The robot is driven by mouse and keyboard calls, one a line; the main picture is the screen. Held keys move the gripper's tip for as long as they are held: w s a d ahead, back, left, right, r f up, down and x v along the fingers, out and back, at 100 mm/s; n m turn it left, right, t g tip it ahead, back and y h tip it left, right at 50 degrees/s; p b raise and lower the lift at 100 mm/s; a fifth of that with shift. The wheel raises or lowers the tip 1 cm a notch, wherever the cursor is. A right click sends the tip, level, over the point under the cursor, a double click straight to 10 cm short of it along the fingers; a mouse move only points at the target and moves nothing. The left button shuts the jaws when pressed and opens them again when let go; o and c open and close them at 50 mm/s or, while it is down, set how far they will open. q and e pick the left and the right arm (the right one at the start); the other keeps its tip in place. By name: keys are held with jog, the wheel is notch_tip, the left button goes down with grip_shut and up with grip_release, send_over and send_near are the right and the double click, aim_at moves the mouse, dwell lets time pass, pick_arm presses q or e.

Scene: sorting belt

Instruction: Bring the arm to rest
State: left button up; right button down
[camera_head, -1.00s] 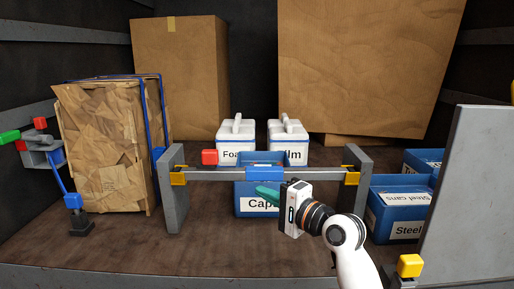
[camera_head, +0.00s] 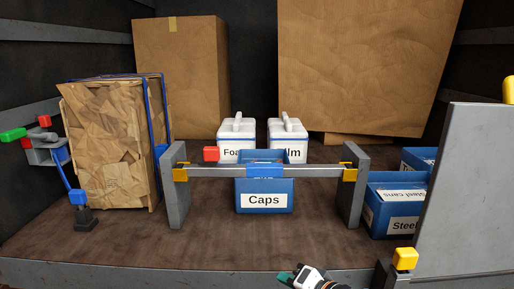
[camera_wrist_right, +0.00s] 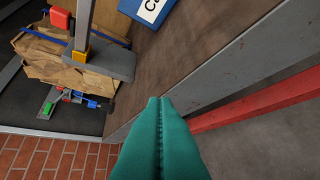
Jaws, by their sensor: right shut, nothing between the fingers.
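My right gripper (camera_head: 287,276) shows at the bottom edge of the head view, low and in front of the platform's front edge. Its teal fingers are pressed together with nothing between them; they also fill the lower middle of the right wrist view (camera_wrist_right: 160,110). Only the white wrist part and fingers show in the head view; the rest of the arm is out of frame. My left gripper is not in view.
Blue Steel bins (camera_head: 397,215) stand at right beside a grey panel (camera_head: 466,190). A strapped cardboard stack (camera_head: 105,150) is at left. The floor before the rail is clear.

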jog(key=s+d+f+n+g+h, duration=0.35)
jog(key=s+d+f, duration=0.25)
jog(key=s+f, duration=0.65)
jog(key=s+d+f+n+g+h, duration=0.2)
jog(key=s+d, duration=0.2)
jog(key=s, duration=0.4)
jog(key=s+d+f+n+g+h, duration=0.2)
jog(key=s+d, duration=0.1)
jog(key=s, duration=0.6)
notch_tip(320, 180, down, 28)
jog(key=s, duration=0.2)
jog(key=s+d+f+g, duration=0.1)
jog(key=s+f, duration=0.6)
jog(key=s+d+f+g, duration=0.1)
jog(key=s+d+f, duration=0.1)
jog(key=s+f, duration=0.5)
jog(key=shift+s+d+h, duration=0.25)
jog(key=shift+s+h, duration=0.1)
jog(key=shift+s, duration=0.4)
jog(key=shift+f+n, duration=0.1)
jog(key=shift+n, duration=0.15)
